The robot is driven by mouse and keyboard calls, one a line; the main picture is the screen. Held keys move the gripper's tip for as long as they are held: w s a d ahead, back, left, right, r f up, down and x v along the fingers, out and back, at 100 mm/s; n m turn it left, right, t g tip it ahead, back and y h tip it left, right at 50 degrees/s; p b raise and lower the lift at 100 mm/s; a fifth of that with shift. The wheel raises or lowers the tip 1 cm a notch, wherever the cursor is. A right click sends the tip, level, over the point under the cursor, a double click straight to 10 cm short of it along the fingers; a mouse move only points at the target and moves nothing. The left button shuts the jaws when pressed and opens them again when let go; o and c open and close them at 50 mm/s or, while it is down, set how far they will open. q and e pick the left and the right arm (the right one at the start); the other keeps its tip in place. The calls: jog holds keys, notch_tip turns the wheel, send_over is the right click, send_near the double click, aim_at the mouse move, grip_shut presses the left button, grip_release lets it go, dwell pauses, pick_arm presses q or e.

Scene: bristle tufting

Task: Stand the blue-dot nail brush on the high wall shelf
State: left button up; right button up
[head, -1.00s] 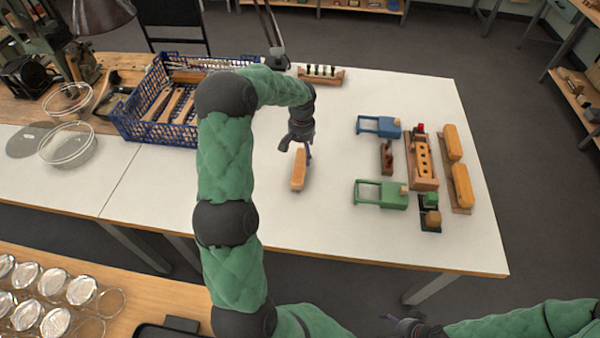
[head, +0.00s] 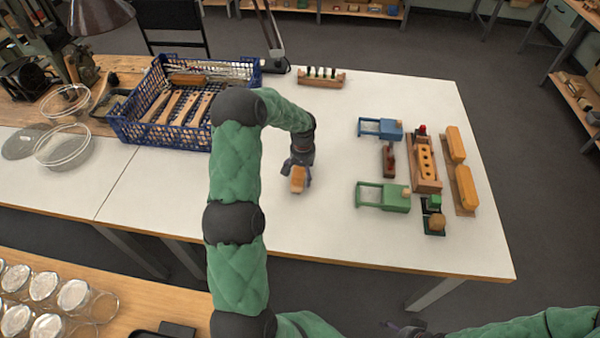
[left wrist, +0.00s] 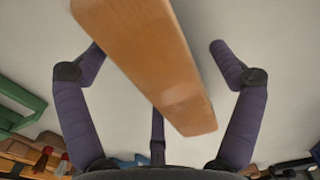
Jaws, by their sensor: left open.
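A wooden brush block (head: 298,181) lies on the white table below my left gripper (head: 297,165), which covers its far part. The block also shows in the left wrist view (left wrist: 150,55), running diagonally between the spread fingers with its plain wooden face toward the camera. The left gripper (left wrist: 157,50) is open, with a visible gap on the right side of the block. No blue dot shows on the block, and its bristle side is hidden. My right gripper (head: 402,327) is partly seen at the bottom edge, too small to read. I cannot identify the high wall shelf.
A blue crate (head: 125,130) with wooden brush handles stands at the left. Blue (head: 380,128) and green (head: 395,198) clamp-like fixtures, a holed wooden block (head: 425,165) and yellow-orange blocks (head: 466,187) stand at the right. A small rack (head: 322,80) is at the back.

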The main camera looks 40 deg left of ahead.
aim_at(303, 169)
pick_arm(q)
jog(key=c, duration=1.5)
jog(key=shift+c, duration=0.2)
jog(key=shift+r, duration=0.45)
notch_tip(303, 169, up, 2)
jog(key=shift+r+p, duration=0.2)
jog(key=shift+p, duration=0.5)
jog(key=s+d+r, duration=0.1)
jog(key=r, duration=0.1)
jog(key=s+d+r+p, duration=0.1)
jog(key=r, duration=0.1)
jog(key=s+d+r, duration=0.1)
jog(key=r, duration=0.1)
jog(key=shift+s+d+r+p, duration=0.1)
jog(key=shift+s+d+p, duration=0.05)
jog(key=shift+s+p, duration=0.2)
jog(key=s+d+r+p, duration=0.1)
jog(key=s+d+r, duration=0.2)
jog(key=s+d, duration=0.3)
jog(key=shift+s+r, duration=0.3)
jog(key=shift+s, duration=0.1)
